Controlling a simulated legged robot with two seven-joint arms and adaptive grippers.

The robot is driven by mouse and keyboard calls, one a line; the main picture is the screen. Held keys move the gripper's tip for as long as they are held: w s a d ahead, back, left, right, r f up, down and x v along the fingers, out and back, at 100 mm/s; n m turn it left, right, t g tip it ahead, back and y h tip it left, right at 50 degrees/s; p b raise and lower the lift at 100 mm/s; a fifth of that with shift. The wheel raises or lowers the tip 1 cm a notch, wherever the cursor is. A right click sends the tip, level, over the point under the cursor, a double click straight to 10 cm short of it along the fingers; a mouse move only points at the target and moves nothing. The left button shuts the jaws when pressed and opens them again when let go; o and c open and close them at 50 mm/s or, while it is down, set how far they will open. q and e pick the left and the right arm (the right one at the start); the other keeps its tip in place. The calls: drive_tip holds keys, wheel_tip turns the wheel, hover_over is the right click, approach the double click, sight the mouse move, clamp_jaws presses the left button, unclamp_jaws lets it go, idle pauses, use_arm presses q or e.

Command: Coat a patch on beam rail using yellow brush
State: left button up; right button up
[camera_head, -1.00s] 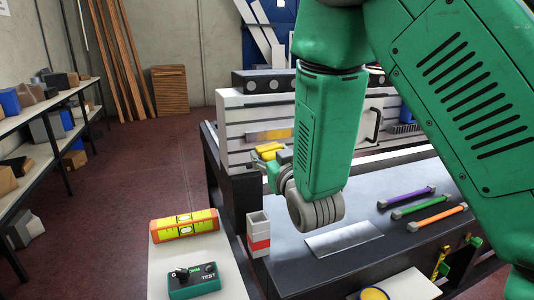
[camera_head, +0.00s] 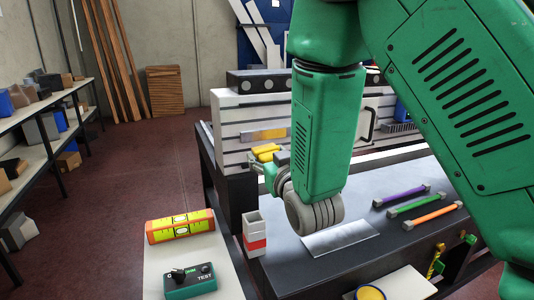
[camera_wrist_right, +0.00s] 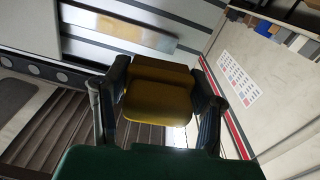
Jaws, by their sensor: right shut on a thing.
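My right gripper (camera_head: 268,165) is shut on the yellow brush (camera_head: 265,151), in front of the beam rail (camera_head: 232,113). In the right wrist view the brush (camera_wrist_right: 160,92) sits between both fingers (camera_wrist_right: 160,100) as a broad yellow block. The beam rail is pale grey with dark slots; it fills the top of the right wrist view (camera_wrist_right: 190,15). A strip-shaped patch (camera_head: 264,135) on its face is part grey, part yellow. The patch (camera_wrist_right: 120,32) lies just beyond the brush in the wrist view. I cannot tell whether the brush touches the rail. My left gripper is not in view.
A level (camera_head: 180,226) and a test box (camera_head: 190,281) lie on a pale surface at front left. A metal plate (camera_head: 340,239) and coloured bars (camera_head: 415,207) lie on the table.

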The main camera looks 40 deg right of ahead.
sight(251, 138)
drive_tip(key=shift+x, duration=3.45)
drive_tip(key=shift+x, duration=0.95)
drive_tip(key=shift+s+d, duration=0.25)
drive_tip(key=shift+d, duration=0.7)
drive_tip(key=shift+s+d, duration=0.2)
drive_tip(key=shift+d, duration=0.8)
drive_tip(key=shift+w+a+r, duration=0.1)
drive_tip(key=shift+w+a, duration=0.15)
drive_tip(key=shift+a, duration=0.8)
drive_tip(key=shift+w+a, duration=0.25)
drive_tip(key=shift+a, duration=0.75)
drive_tip(key=shift+s, duration=0.4)
drive_tip(key=shift+v, duration=2.6)
